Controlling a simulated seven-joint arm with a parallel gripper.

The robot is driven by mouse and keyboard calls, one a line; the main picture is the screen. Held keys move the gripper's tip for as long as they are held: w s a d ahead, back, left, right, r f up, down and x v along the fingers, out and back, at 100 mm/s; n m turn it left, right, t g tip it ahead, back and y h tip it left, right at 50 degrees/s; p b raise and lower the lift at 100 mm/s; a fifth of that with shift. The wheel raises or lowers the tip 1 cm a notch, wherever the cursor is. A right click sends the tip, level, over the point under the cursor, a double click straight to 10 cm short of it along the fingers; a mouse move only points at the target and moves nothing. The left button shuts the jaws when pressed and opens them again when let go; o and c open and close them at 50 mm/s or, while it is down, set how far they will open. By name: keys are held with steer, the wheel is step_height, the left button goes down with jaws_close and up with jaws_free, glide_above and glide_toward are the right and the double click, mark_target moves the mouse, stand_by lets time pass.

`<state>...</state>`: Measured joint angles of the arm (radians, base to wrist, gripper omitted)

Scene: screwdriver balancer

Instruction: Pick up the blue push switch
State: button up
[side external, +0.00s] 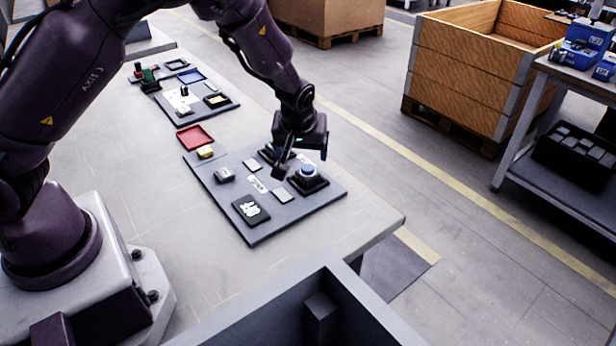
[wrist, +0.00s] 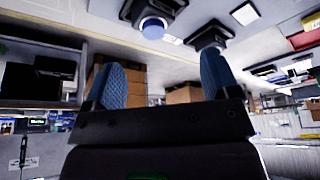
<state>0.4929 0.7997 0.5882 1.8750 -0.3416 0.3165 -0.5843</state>
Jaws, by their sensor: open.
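The blue push switch (side external: 309,170) has a round blue top on a square black base and sits on the right part of the grey board. In the wrist view its blue top (wrist: 153,28) is near the top edge, beyond the fingertips and roughly between them; its base is partly cut off. My gripper (side external: 300,156) is just above and beside the switch in the side view. Its two fingers stand apart, blue and ridged in the wrist view (wrist: 165,62), with nothing between them. The side view does not clearly show the gap to the switch.
A second black-based device (side external: 268,153) stands close behind the switch, partly hidden by my gripper. A red tray (side external: 195,137) lies behind. The table's right edge is close by.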

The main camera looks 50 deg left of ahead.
mark_target(308, 168)
steer(key=x, duration=0.8)
steer(key=shift+w+d+f, duration=0.1)
steer(key=shift+w+d, duration=0.15)
steer(key=shift+d, duration=0.1)
steer(key=c, duration=0.7)
steer(key=shift+c, duration=0.2)
